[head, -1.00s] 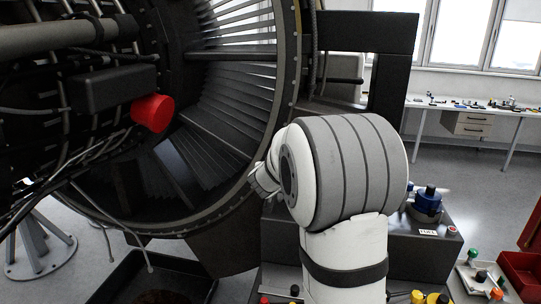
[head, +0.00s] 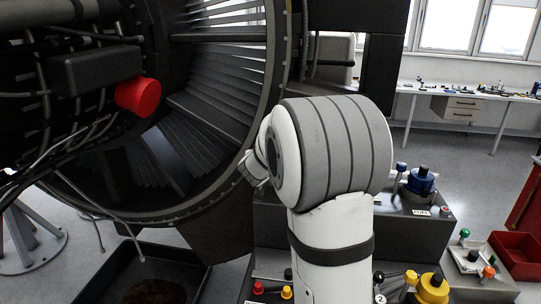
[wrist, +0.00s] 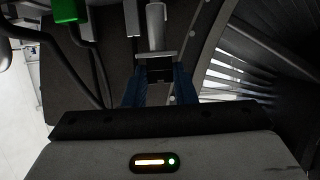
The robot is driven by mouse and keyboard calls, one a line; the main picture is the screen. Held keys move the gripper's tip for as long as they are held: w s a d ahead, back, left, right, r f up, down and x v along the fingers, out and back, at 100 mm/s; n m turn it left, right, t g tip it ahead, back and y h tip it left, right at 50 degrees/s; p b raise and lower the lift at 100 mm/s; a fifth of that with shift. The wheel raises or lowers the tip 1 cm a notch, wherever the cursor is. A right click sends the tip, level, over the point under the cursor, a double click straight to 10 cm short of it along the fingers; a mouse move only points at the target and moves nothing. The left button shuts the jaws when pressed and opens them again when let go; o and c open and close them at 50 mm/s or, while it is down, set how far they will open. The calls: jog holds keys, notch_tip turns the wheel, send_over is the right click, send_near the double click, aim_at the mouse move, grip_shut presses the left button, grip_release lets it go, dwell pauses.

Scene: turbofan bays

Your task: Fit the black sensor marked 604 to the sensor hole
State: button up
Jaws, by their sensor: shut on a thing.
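In the wrist view my gripper (wrist: 159,88) shows two blue fingers shut on a dark piece (wrist: 160,73), which I take to be the black sensor. A pale grey cylinder (wrist: 156,28) stands in line just beyond it; I cannot tell whether it is part of the held piece. No 604 mark is readable. In the head view my thick white and grey arm hides the gripper and the held piece. I cannot make out the sensor hole in either view.
The turbofan (head: 215,120) fills the left, with a red cap (head: 138,95) and pipes. Dark pipes and a green part (wrist: 70,10) lie close at the wrist view's upper left. A blue fitting (head: 421,181), yellow fitting (head: 433,288) and red bin (head: 516,256) stand at right.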

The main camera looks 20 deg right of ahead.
jog(key=shift+f+b, duration=1)
jog(key=shift+f, duration=0.6)
jog(key=shift+p, duration=0.6)
dwell(0.4)
jog(key=shift+f+b, duration=2.25)
jog(key=shift+f, duration=0.55)
jog(key=o, duration=1.1)
jog(key=shift+v, duration=3.95)
